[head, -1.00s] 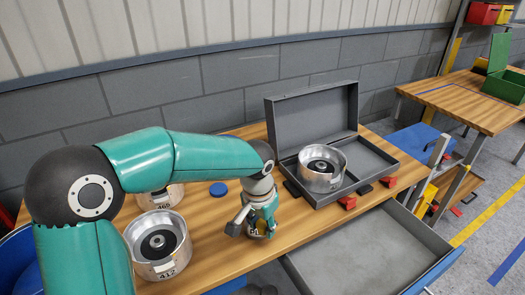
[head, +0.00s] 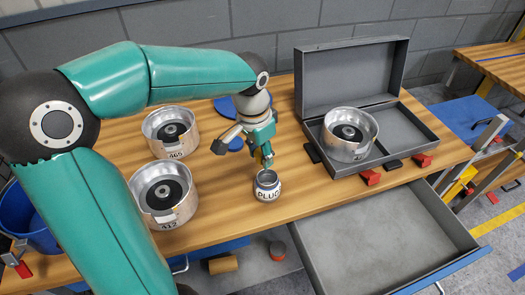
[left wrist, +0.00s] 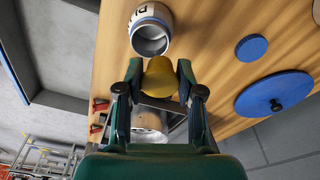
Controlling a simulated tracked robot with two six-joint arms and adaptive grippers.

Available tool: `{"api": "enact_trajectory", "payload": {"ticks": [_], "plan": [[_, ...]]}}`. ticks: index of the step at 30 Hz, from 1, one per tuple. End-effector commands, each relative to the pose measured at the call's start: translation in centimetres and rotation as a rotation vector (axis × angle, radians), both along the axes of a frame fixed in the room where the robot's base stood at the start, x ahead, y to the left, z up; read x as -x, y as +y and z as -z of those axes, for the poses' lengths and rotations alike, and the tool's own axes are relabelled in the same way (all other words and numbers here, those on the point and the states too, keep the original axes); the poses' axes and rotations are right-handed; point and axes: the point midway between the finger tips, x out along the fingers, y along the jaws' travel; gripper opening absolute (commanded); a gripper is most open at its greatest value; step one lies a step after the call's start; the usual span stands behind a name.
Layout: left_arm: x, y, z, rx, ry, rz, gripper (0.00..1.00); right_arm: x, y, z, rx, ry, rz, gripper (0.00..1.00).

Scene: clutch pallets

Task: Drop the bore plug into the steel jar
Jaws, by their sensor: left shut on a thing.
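The steel jar (head: 267,186), a small open jar with a white PLUG label, stands upright on the wooden bench; it also shows in the left wrist view (left wrist: 151,30), its mouth facing the gripper. My left gripper (head: 265,157) is just behind the jar in the head view. In the left wrist view my left gripper (left wrist: 160,92) is shut on the brass-yellow bore plug (left wrist: 160,78). The plug is close to the jar's mouth and appears outside it. The exact height gap is hard to tell. My right gripper is out of view.
Metal housings labelled 465 (head: 170,132) and 412 (head: 163,195) stand to the left. An open grey case (head: 345,75) holds another housing (head: 350,135). A grey drawer (head: 385,235) stands open in front. Blue discs (left wrist: 273,93) lie behind the jar.

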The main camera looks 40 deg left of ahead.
Motion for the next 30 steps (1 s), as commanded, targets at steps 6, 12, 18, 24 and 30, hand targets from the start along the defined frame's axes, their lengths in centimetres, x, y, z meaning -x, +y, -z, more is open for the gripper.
{"api": "enact_trajectory", "payload": {"ticks": [6, 12, 18, 24, 30], "plan": [[0.05, 0.08, 1.52, -0.001, -0.001, -0.002, 0.13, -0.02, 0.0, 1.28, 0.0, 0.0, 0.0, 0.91], [0.07, 0.11, 1.46, -0.001, -0.001, -0.003, 0.13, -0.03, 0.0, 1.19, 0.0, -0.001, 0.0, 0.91], [0.08, 0.13, 1.45, -0.001, -0.001, -0.003, 0.6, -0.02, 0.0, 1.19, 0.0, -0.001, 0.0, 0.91], [0.1, 0.14, 1.45, 0.0, -0.001, -0.004, 0.66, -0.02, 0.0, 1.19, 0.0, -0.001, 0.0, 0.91], [0.1, 0.16, 1.22, 0.0, -0.001, -0.004, 0.66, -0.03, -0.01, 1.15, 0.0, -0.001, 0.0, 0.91]]}}
